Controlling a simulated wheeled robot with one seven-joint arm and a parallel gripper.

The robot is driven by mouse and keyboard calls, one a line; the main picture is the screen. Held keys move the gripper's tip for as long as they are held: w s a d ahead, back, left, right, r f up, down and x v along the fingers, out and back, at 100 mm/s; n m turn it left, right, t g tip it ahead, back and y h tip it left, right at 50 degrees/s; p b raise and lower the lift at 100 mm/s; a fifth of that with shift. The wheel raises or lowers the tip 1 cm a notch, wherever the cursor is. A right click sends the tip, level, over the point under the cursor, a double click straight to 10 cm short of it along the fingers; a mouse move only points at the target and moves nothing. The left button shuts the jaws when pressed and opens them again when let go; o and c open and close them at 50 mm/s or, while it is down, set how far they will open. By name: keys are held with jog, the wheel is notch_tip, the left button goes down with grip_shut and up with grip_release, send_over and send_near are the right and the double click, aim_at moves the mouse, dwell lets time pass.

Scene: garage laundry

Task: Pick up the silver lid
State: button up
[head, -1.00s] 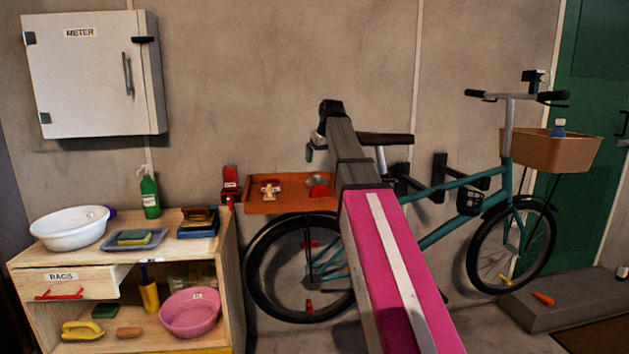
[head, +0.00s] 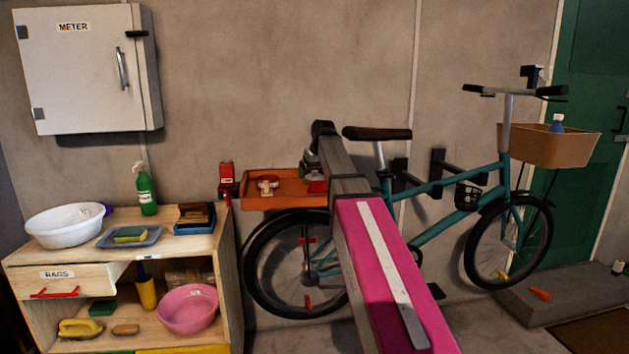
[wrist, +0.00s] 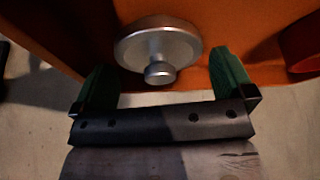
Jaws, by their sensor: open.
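The silver lid (wrist: 150,42), a round metal disc with a knob, shows at the top middle of the wrist view. It is over the orange tray (wrist: 235,35), near its edge. My gripper (wrist: 160,62) is open, with one green finger to each side of the lid's knob. I see no contact between the fingers and the lid. In the head view my gripper (head: 308,160) is small and partly hidden by my arm at the right end of the orange tray (head: 285,202).
A red object (wrist: 302,55) is right of the lid in the tray; a small cream-and-red item (head: 268,186) lies further left. The bicycle (head: 440,195) stands below and right of the tray. A wooden shelf unit (head: 228,262) is at left.

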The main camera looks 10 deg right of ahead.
jog(key=shift+x, duration=0.8)
jog(key=c, duration=0.7)
jog(key=shift+o, duration=0.2)
jog(key=shift+r, duration=0.1)
